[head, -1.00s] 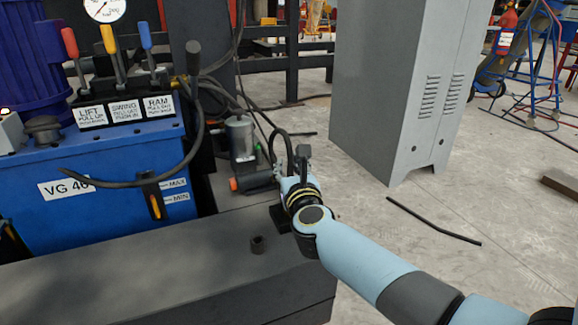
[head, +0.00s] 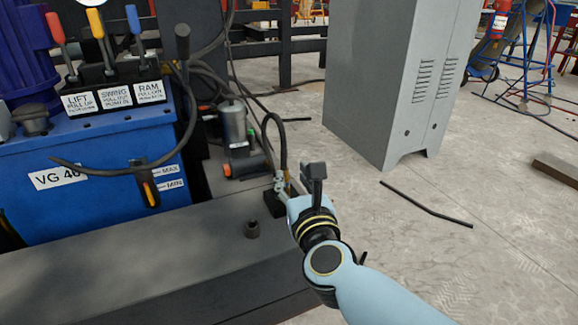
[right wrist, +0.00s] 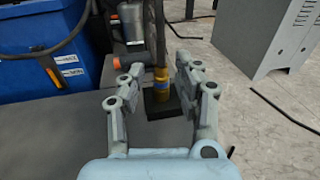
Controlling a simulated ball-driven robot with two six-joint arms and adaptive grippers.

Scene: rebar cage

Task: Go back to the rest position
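My right gripper (head: 311,175) is near the middle of the head view, above the right end of the dark grey beam (head: 130,270). In the right wrist view my right gripper (right wrist: 163,80) has its two fingers spread apart and nothing held between them. Beyond the fingers stands a black hose with a yellow fitting (right wrist: 160,77) on a small black block (right wrist: 166,103). In the head view this hose (head: 270,130) arches just left of the gripper, which looks apart from it. My left gripper is in neither current view.
A blue hydraulic unit (head: 100,190) with red, yellow and blue levers stands at the left. A grey cabinet (head: 385,80) stands behind the gripper. A short dark socket (head: 252,229) sits on the beam. A black rod (head: 425,203) lies on open concrete floor at the right.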

